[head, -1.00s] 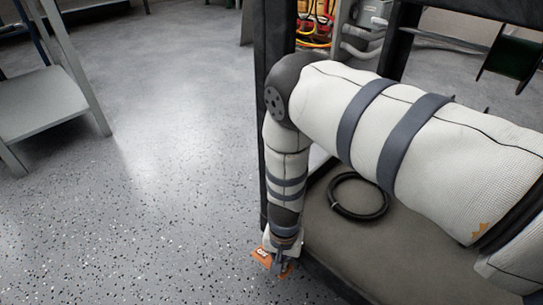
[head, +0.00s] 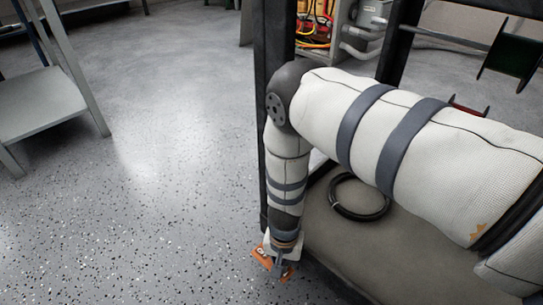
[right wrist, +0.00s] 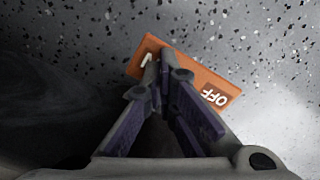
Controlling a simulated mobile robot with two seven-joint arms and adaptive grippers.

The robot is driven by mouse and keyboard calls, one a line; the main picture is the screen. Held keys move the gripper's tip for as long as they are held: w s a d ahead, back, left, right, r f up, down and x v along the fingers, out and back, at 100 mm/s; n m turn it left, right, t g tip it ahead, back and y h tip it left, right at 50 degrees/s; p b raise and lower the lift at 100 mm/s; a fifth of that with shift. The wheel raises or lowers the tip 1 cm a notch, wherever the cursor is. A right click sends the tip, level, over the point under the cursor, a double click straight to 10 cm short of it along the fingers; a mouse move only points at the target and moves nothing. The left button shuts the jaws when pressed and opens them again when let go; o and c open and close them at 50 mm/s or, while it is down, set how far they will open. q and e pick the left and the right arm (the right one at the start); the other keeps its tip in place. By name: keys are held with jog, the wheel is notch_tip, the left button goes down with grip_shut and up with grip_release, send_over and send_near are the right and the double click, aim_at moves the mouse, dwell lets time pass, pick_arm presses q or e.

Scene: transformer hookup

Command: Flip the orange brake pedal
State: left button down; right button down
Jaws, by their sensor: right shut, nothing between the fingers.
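The orange brake pedal (head: 262,257) is low at the bottom centre of the head view, beside the cart's lower corner. In the right wrist view the pedal (right wrist: 205,88) is an orange plate with white "OFF" lettering at its right end and a white mark at its left end. My right gripper (right wrist: 165,62) is shut and empty, its fingertips over the pedal's middle and left part. Whether they touch it I cannot tell. In the head view my right gripper (head: 280,265) hides part of the pedal. My left gripper is not in view.
A cart shelf (head: 335,245) with a coiled black cable (head: 358,214) lies right of my forearm. A dark upright post (head: 272,40) stands close behind my arm. A grey table (head: 40,100) is at far left. Speckled floor (head: 150,210) on the left is clear.

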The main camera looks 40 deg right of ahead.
notch_tip(320, 180, up, 7)
jog(key=p, duration=0.5)
dwell(0.4)
